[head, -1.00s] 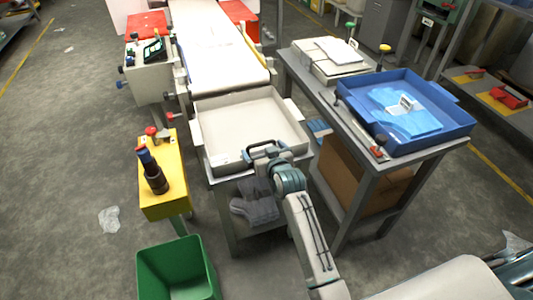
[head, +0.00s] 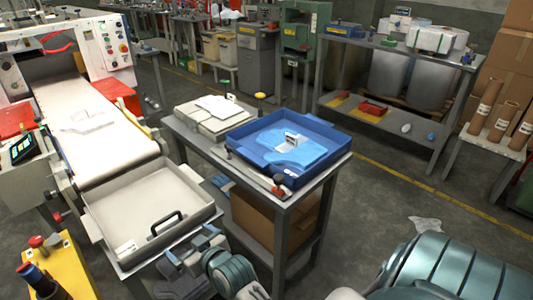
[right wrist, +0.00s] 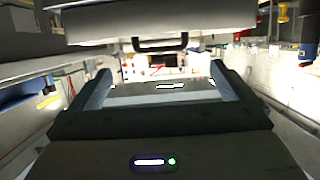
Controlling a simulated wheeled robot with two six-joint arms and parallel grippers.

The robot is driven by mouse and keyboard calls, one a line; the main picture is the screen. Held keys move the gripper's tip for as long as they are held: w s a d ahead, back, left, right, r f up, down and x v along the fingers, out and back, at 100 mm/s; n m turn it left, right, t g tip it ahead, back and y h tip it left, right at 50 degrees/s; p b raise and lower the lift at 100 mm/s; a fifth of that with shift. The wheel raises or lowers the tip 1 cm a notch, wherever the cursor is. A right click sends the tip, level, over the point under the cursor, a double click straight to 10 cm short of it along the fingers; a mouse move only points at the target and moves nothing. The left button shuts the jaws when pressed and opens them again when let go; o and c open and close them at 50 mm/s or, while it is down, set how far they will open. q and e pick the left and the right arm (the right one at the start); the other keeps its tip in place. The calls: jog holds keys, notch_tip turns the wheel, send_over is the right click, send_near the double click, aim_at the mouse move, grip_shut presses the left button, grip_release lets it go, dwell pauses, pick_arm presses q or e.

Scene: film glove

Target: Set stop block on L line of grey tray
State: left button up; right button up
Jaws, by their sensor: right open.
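The grey tray (head: 205,205) sits on a stand at the lower left of the head view, at the near end of the conveyor. It looks empty inside. A black handle-shaped piece (head: 167,222) is at its near side; it also shows in the right wrist view (right wrist: 160,46). A small white label (head: 125,248) is at the tray's near left corner. My right gripper (head: 198,243) is just outside the tray's near right edge. Its two fingers (right wrist: 160,90) are apart, with nothing clearly held. I cannot pick out the stop block or the L line. My left gripper is out of view.
A blue tray (head: 320,163) with blue film and a white card stands on the table to the right. A yellow stand (head: 70,262) is at the lower left. Bare floor (head: 385,200) lies right of the table.

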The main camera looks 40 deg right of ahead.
jog(key=s+d+f+g, duration=0.1)
jog(key=s+f+g, duration=0.1)
jog(key=s+f, duration=0.35)
jog(key=s+d+f+g, duration=0.2)
jog(key=s+f+g, duration=0.1)
jog(key=f, duration=0.6)
jog(key=s+d+f+g, duration=0.15)
jog(key=s+f, duration=0.25)
jog(key=f, duration=0.4)
jog(key=s+d+f+g, duration=0.2)
jog(key=s+f, duration=0.3)
jog(key=s, duration=0.3)
jog(key=s+d+f+g+h, duration=0.1)
jog(key=s+d+f+g, duration=0.1)
jog(key=s+f+g, duration=0.2)
jog(key=s+f, duration=0.2)
jog(key=s, duration=0.2)
jog(key=shift+d+h, duration=0.3)
jog(key=shift+w, duration=0.1)
